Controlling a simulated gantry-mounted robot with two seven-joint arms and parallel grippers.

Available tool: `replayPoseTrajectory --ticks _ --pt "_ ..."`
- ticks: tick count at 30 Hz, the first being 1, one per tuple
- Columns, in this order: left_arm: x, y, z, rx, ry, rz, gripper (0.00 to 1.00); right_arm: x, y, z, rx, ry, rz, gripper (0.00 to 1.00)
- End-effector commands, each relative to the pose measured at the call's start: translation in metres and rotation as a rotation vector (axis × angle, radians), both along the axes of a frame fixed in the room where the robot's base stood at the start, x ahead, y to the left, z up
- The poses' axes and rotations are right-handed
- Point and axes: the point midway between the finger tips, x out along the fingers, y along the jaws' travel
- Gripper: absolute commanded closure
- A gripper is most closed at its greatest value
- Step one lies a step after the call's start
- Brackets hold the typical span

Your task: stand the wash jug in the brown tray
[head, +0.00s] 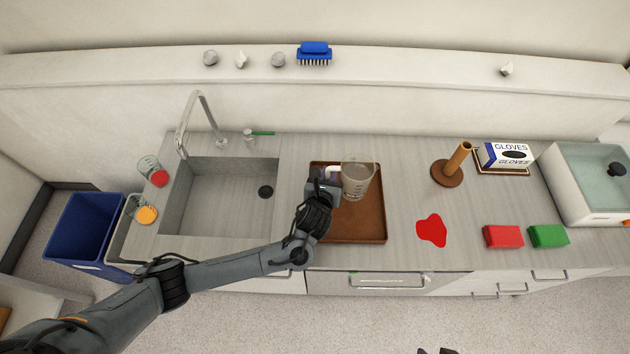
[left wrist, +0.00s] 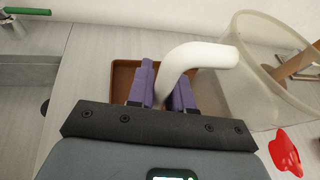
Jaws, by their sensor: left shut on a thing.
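The wash jug (head: 358,178) is a clear, see-through jug with a white handle (left wrist: 200,55). In the head view it appears over the back right part of the brown tray (head: 362,228). I cannot tell whether its base touches the tray. My left gripper (head: 328,180) is shut on the handle, at the jug's left side. In the left wrist view its purple fingers (left wrist: 162,88) are on either side of the handle, and the jug's body (left wrist: 262,75) is at the right. The tray (left wrist: 122,85) shows behind the fingers. My right gripper is not in view.
The sink (head: 220,205) lies left of the tray. A red spill (head: 431,231) and a wooden post on a round base (head: 447,175) are to its right. Red (head: 503,237) and green (head: 548,236) blocks lie farther right. The tray's front part is bare.

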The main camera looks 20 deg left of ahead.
Motion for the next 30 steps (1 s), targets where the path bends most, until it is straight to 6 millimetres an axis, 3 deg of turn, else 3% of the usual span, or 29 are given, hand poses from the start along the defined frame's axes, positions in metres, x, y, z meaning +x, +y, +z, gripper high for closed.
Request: replayPoseTrajectory --ticks 5,11,17,24,30 --pt "0.006 0.032 -0.018 -0.001 -0.002 0.003 1.0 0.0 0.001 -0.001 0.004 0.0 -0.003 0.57" --pt "0.011 0.05 -0.028 -0.002 -0.003 0.0 1.0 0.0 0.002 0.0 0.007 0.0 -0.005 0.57" --pt "0.011 0.052 -0.037 -0.004 -0.003 0.0 1.0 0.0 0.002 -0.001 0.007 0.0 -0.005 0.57" --pt "0.011 0.052 -0.065 -0.003 -0.002 -0.001 1.0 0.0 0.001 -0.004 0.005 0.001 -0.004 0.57" --pt "0.011 0.052 -0.071 -0.003 -0.003 -0.002 1.0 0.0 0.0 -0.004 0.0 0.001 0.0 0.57"
